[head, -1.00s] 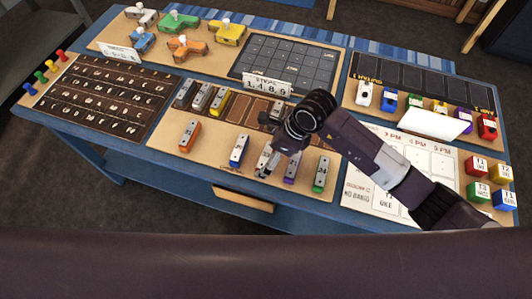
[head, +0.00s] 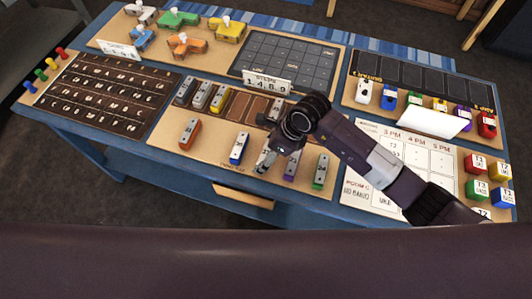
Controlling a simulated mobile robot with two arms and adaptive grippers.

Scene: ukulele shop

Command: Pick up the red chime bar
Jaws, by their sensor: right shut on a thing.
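My right gripper (head: 265,161) points down at the front row of chime bars, between the blue chime bar (head: 239,148) and the purple chime bar (head: 290,166). Its fingers are shut on a bar that they and the wrist almost wholly hide. No red bar shows clearly elsewhere in the row, so the red chime bar appears to be the one in the fingers. I cannot tell whether it is off the board. An orange chime bar (head: 189,133) stands to the left and a green one (head: 320,171) to the right. My left gripper is not in view.
Behind the row is a brown slotted rack (head: 238,106) with several bars at its left end. A numbered sign (head: 267,83) stands behind it. The right forearm passes over a white schedule sheet (head: 437,160). Coloured blocks stand at the table's right end.

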